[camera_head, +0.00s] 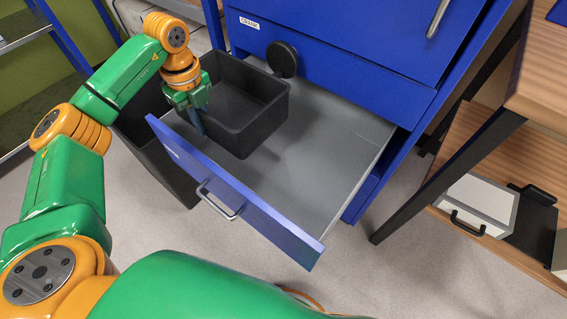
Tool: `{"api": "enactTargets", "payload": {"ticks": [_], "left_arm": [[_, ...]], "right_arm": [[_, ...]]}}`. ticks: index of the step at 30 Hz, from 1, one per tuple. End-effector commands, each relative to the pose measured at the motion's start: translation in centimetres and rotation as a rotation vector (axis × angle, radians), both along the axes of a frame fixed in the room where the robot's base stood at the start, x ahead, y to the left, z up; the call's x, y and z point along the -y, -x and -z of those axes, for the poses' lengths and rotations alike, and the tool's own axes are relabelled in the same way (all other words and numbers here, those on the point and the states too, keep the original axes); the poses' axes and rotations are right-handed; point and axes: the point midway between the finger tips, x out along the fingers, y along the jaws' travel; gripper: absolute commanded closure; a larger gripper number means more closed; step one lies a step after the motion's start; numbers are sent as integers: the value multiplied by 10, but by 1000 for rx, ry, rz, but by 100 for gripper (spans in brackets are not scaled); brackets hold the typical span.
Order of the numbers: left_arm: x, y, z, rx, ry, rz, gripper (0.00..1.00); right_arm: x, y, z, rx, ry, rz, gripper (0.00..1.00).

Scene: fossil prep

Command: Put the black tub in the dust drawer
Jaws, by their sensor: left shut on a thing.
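The black tub (262,128) is a square open container in the middle of the head view. It is at the left part of the open drawer (340,135), which has a grey floor and a blue front with a bar handle. I cannot tell whether the tub rests on the drawer floor or hangs just above it. My left gripper (198,122) points down and is shut on the tub's near left wall. The gripper's far finger is partly hidden. My right gripper is not in the view.
The blue cabinet (335,45) rises behind the drawer, with a round black knob (282,59). A dark bin (150,150) stands on the floor left of the drawer. A wooden table with a dark leg (450,175) is at the right. The drawer's right part is empty.

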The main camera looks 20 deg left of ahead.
Motion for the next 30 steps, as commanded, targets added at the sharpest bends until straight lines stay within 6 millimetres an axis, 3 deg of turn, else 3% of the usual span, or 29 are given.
{"api": "enactTargets", "payload": {"ticks": [1, 7, 13, 22, 30], "left_arm": [[0, 0, 35, 2, 1, 0, 100], [0, 0, 76, 2, 1, 0, 100], [7, -1, 88, 2, 1, 4, 100], [88, -4, 129, 1, 3, 6, 100], [121, -6, 146, 2, 2, 2, 100]], "right_arm": [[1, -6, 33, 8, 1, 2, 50], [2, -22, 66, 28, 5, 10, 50], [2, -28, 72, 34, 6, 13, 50], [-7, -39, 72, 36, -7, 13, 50], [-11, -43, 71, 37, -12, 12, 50]]}}
